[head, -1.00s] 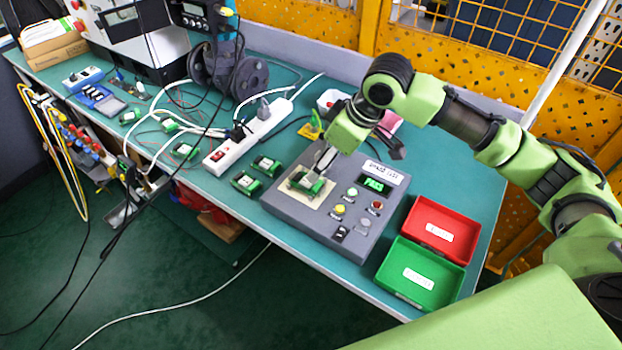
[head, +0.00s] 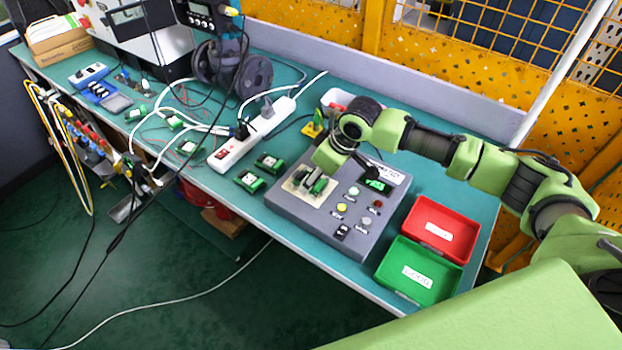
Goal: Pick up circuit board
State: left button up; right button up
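A green circuit board (head: 318,187) sits on the pale pad (head: 301,198) of the grey test box (head: 285,206). My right gripper (head: 308,184) reaches down onto this board from above and partly hides it. Its fingers are close around or on the board, but their gap is too small to make out. Two more green circuit boards lie on the bench left of the box, one near the front edge (head: 249,181) and one behind it (head: 268,162). My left gripper is not in view.
A red bin (head: 440,228) and a green bin (head: 418,270) stand right of the test box. A white power strip (head: 250,135), loose cables and several other boards lie to the left. A yellow mesh fence (head: 480,60) runs behind the bench.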

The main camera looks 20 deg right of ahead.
jog(key=shift+x, duration=1.05)
jog(key=shift+c, duration=0.3)
jog(key=c, duration=1.2)
jog(key=shift+r, duration=0.1)
jog(key=shift+c, duration=0.2)
